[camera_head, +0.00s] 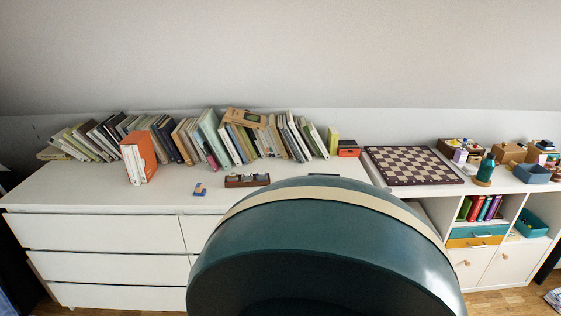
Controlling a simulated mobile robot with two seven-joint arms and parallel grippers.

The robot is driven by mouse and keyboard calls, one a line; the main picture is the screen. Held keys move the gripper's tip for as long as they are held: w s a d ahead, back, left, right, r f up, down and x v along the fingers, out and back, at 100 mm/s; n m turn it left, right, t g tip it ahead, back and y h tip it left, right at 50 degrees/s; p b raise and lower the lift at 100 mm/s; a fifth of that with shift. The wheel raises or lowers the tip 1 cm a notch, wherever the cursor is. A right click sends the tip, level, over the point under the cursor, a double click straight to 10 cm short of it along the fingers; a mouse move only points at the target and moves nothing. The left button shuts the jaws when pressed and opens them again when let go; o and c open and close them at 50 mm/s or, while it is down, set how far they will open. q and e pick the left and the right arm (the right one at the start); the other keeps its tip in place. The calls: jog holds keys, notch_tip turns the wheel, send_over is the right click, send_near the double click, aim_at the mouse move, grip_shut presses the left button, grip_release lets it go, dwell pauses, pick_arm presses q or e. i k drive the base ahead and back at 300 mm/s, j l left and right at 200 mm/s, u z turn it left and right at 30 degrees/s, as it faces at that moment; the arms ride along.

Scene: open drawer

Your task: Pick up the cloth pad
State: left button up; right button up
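No other clear cloth pad shows on the dresser. Neither of my grippers is in view, so I cannot see whether they are open, shut or holding anything.
A large rounded teal shape with a cream band (330,250) hides the lower middle. Several books (209,136) line the white dresser (60,195). The brown tray (247,181) holds small items. The left dresser front is clear.

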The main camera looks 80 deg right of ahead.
aim_at(199, 191)
jog(key=z, duration=2.25)
